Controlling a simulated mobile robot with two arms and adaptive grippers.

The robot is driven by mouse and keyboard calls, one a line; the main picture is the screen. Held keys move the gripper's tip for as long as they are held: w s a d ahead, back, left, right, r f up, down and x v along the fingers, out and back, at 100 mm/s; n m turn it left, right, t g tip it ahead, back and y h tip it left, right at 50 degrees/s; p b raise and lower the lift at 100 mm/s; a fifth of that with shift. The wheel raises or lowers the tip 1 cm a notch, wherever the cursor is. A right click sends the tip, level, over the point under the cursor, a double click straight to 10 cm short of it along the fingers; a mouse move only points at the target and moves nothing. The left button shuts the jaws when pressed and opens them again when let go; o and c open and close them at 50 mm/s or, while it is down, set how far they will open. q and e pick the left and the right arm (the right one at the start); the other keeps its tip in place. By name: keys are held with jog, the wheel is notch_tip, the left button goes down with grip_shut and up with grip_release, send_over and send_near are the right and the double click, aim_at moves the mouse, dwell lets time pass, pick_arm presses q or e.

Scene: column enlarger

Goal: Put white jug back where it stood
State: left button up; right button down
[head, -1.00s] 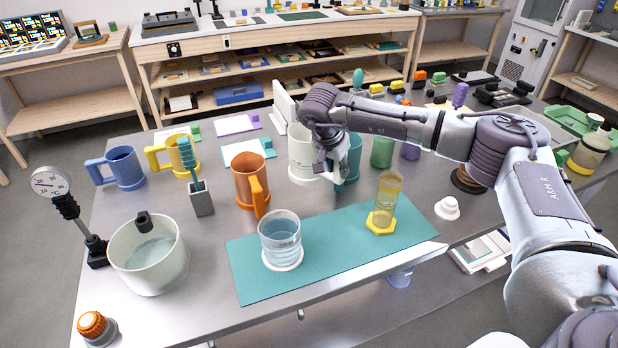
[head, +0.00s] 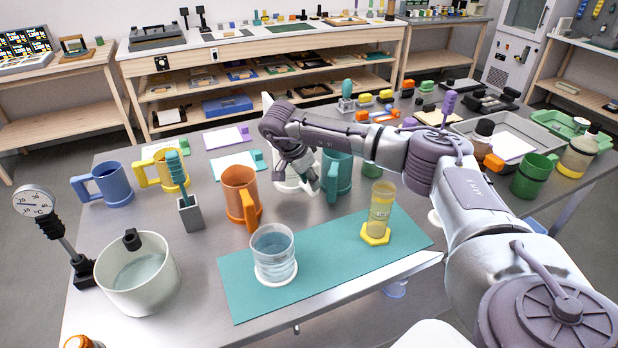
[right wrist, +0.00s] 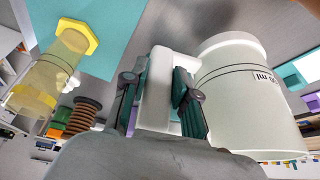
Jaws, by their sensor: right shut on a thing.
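The white jug (head: 284,183) stands upright near the middle of the table, partly hidden behind my right gripper in the head view. My right gripper (head: 306,182) is at its right side. In the right wrist view the gripper (right wrist: 155,88) is shut on the handle of the white jug (right wrist: 243,100), whose printed body fills the right of the picture. Its base is at or very close to the table top; I cannot tell if it touches. My left gripper is not in view.
The orange mug (head: 238,192) stands close on the left, the teal mug (head: 337,178) close on the right. In front is a teal mat (head: 325,272) with a glass beaker (head: 273,250) and a yellow-footed cylinder (head: 379,210). A white card (head: 232,164) lies behind left.

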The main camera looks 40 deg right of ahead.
aim_at(309, 194)
jog(key=shift+f+b, duration=1.3)
jog(key=shift+f, duration=1.3)
jog(key=shift+r, duration=0.1)
jog(key=shift+f+b, duration=0.3)
jog(key=shift+f, duration=0.35)
jog(key=c, duration=0.8)
grip_release()
jog(key=shift+r, duration=0.15)
